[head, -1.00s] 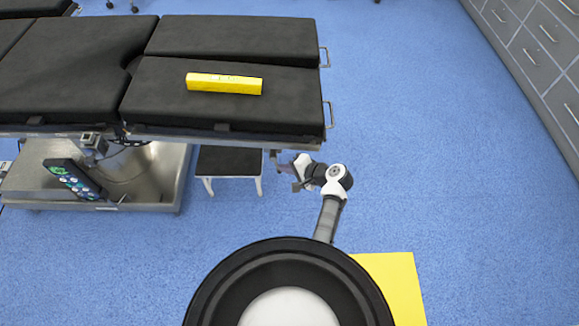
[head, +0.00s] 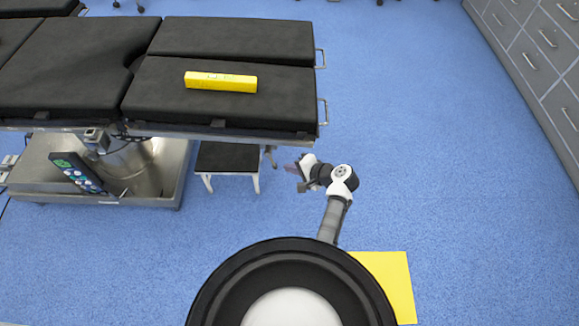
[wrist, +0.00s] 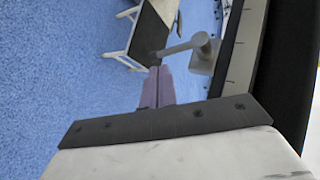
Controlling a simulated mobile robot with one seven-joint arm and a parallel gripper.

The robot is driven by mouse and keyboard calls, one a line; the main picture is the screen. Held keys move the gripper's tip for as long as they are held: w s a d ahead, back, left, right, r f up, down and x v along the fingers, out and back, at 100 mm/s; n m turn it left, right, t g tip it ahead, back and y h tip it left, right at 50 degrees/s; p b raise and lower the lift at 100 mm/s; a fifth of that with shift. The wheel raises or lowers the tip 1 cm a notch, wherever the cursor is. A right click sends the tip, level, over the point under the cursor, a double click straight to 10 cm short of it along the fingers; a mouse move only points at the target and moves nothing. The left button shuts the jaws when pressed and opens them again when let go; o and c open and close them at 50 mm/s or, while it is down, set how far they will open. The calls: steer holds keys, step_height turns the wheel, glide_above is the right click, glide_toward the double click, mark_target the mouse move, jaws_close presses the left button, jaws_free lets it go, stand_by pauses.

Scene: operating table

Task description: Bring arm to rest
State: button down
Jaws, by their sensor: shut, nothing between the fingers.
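My gripper (head: 290,168) is at the end of my arm, in front of the operating table's lower right corner in the head view, over the blue floor. In the wrist view its two purple-grey fingers (wrist: 157,88) lie together, shut with nothing between them. The arm is bent at a white and black joint, with its forearm reaching left. The operating table (head: 225,122) has black pads and stands beyond the gripper. A gap of floor shows between the gripper and the table edge in the head view.
A yellow box (head: 221,82) lies on the table pad. A small stool (head: 228,157) with a black top stands under the table edge, left of the gripper. A yellow floor patch (head: 385,280) is near my base. Grey drawers (head: 535,60) line the right. Blue floor between is clear.

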steer(key=b+v, duration=0.1)
steer(key=v, duration=0.8)
steer(key=shift+d+f, duration=0.35)
steer(key=shift+d, duration=0.05)
